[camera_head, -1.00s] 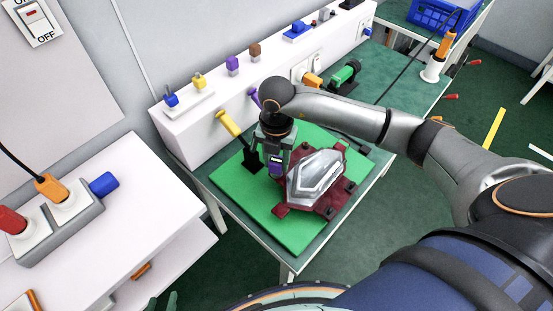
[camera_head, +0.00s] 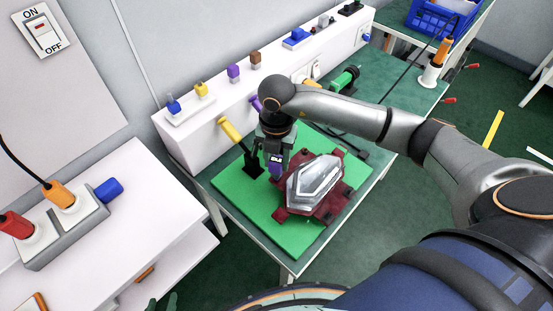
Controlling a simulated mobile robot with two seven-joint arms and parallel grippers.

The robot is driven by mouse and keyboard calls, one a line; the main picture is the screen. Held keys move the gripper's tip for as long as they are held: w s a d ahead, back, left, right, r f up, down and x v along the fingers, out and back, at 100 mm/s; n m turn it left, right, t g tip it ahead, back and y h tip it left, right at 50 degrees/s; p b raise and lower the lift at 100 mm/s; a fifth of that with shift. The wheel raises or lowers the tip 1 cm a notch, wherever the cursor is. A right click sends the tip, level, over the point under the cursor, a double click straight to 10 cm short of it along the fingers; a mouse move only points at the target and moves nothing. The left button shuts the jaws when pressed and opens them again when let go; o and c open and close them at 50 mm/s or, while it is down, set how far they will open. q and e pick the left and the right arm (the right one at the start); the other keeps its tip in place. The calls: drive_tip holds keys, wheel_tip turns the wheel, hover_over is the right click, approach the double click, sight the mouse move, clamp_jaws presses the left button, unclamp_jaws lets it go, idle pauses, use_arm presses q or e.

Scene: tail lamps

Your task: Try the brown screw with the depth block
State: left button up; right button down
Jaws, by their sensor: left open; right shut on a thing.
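My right gripper (camera_head: 275,168) points down over the green mat, at the left edge of the tail lamp. It is shut on a small purple piece (camera_head: 276,158), mostly hidden between the fingers; I cannot tell if this is the depth block. The clear silver lamp (camera_head: 314,183) lies on a dark red fixture (camera_head: 326,211) with small dark knobs around it. My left gripper (camera_head: 163,302) barely shows at the bottom edge, open and empty.
The green mat (camera_head: 236,201) lies on the table. A yellow-handled tool (camera_head: 231,130) leans in a black stand left of my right gripper. A white bench (camera_head: 125,205) stands at left.

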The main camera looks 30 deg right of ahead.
drive_tip(key=shift+r, duration=0.1)
drive_tip(key=shift+r+p, duration=0.55)
drive_tip(key=shift+r, duration=0.25)
drive_tip(key=c, duration=1.1)
unclamp_jaws()
clamp_jaws()
drive_tip(key=shift+d+f, duration=0.1)
drive_tip(key=shift+w+d+b, duration=0.55)
drive_tip(key=shift+w+d, duration=0.1)
drive_tip(key=shift+d, duration=1.2)
drive_tip(key=shift+w+d+b, duration=0.5)
drive_tip(key=shift+w+d, duration=0.15)
drive_tip(key=shift+d, duration=1.15)
drive_tip(key=shift+w+d+b, duration=0.55)
drive_tip(key=shift+w+d, duration=0.1)
drive_tip(key=shift+d, duration=1.2)
